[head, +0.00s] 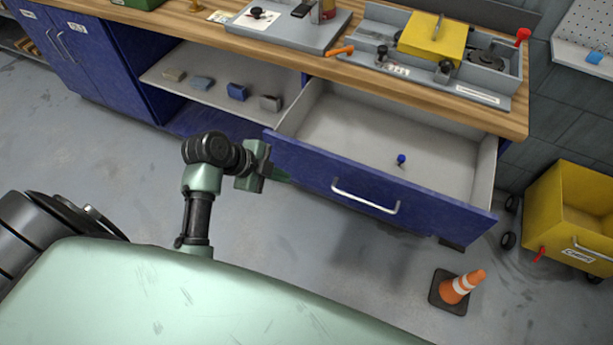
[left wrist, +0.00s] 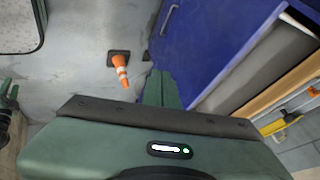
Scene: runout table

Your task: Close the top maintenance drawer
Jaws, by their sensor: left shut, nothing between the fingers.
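The top maintenance drawer (head: 385,185) is pulled well out from under the workbench, with its blue front, silver bar handle (head: 365,196) and pale inside showing in the head view. A small blue-topped item (head: 401,160) is inside. My left gripper (head: 283,177) is at the left end of the drawer front, low down, its fingertips partly hidden there. In the left wrist view its green fingers (left wrist: 162,90) are together and empty, over the blue drawer front (left wrist: 205,45). I cannot tell if they touch it.
The wooden bench top (head: 385,76) carries a grey fixture with a yellow block (head: 432,38). An open shelf (head: 215,72) holds several small blocks.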

